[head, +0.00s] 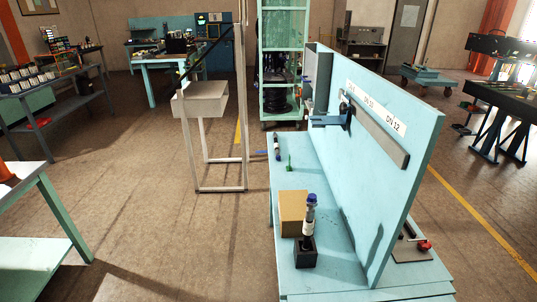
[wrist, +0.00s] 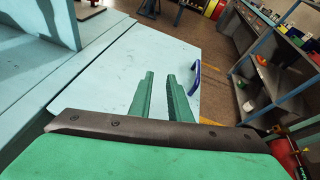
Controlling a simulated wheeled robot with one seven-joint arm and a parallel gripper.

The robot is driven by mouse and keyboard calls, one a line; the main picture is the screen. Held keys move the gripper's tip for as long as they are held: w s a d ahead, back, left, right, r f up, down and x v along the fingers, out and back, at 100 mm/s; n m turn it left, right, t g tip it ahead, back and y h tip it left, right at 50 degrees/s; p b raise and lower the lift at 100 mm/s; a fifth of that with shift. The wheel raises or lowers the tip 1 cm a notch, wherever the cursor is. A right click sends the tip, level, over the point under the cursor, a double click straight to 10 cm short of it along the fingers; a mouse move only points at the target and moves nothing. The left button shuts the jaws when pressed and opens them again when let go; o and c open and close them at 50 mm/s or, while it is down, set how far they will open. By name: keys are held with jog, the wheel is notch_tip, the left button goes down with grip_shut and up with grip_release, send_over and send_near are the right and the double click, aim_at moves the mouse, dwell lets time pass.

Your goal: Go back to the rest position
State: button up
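My gripper (wrist: 160,76) shows in the wrist view as two green fingers over a pale blue bench top (wrist: 115,65). The fingers are apart, with only bare bench surface seen between them, so it is open and empty. A curved blue item (wrist: 195,76) lies near the bench edge, to the right of the fingers. My gripper is not seen in the head view. There, a dark hose piece with a blue cap (head: 309,216) stands upright in a black block (head: 305,252) on the pale blue workbench (head: 340,268).
A tan box (head: 292,213) sits behind the block. The bench's upright panel (head: 385,190) carries a rail and a blue bracket (head: 328,120). A framed stand (head: 221,188) is left of the bench. Shelving (wrist: 272,75) stands right in the wrist view.

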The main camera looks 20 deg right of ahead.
jog(key=w+a+f+n+t+y, duration=0.1)
jog(key=w+a+f+n+t, duration=0.3)
jog(key=w+a, duration=0.65)
jog(key=w+a+n+t+y, duration=0.1)
jog(key=w+a+t+y, duration=0.1)
jog(key=w+a+t, duration=0.8)
jog(key=s+a+f+m+t+y, duration=0.1)
jog(key=s+a+f+m+y, duration=0.65)
jog(key=s+f, duration=0.25)
jog(key=s+a+r+m+t+y, duration=0.1)
jog(key=s+a+r+m, duration=0.1)
jog(key=s+r+m, duration=0.2)
jog(key=s+a+r+m+t+y, duration=0.2)
jog(key=s+a+r+m, duration=0.1)
jog(key=s+m, duration=0.8)
jog(key=shift+s+a+r, duration=0.2)
jog(key=shift+s+r, duration=0.35)
jog(key=shift+r, duration=0.35)
jog(key=shift+w, duration=0.1)
